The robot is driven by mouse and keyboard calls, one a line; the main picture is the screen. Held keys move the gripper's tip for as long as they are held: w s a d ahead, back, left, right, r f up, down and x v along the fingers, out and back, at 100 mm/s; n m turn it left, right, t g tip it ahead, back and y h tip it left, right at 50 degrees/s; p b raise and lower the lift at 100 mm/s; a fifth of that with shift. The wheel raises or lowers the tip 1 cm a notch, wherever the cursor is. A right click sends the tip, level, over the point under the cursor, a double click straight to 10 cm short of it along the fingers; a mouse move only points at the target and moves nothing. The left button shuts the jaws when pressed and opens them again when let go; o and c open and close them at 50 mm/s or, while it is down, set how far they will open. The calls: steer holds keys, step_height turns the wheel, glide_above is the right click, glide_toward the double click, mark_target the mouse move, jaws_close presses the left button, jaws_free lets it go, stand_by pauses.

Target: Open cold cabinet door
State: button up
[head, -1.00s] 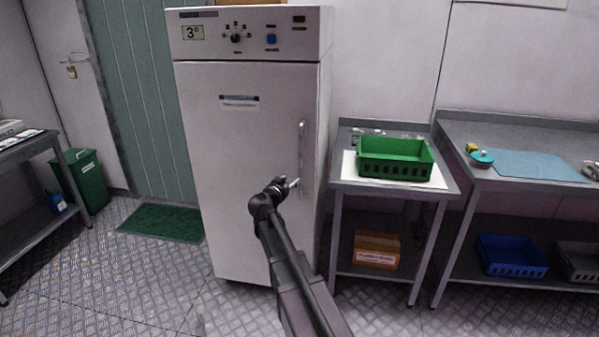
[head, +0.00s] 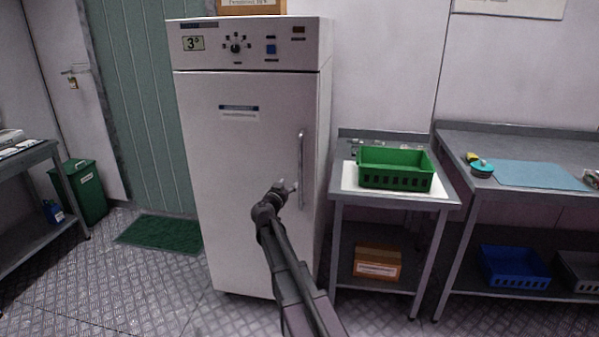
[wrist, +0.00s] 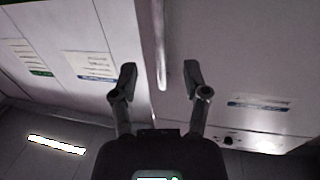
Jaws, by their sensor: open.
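The cold cabinet (head: 245,160) is a tall white unit with a control panel on top, and its door (head: 235,180) is shut. The long vertical door handle (head: 301,165) is on the door's right side. My gripper (head: 288,187) is in front of the handle's lower part in the head view. In the wrist view my gripper (wrist: 160,80) has its two fingers spread wide.
A small table (head: 440,196) with a green crate (head: 394,180) stands right of the cabinet, with a cardboard box (head: 377,263) on its lower shelf. A longer bench (head: 520,133) is further right. A green mat (head: 160,233) lies on the floor at left. Floor in front is clear.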

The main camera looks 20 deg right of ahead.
mark_target(300, 171)
steer(key=x, duration=1.2)
jaws_close()
steer(key=shift+s, duration=0.15)
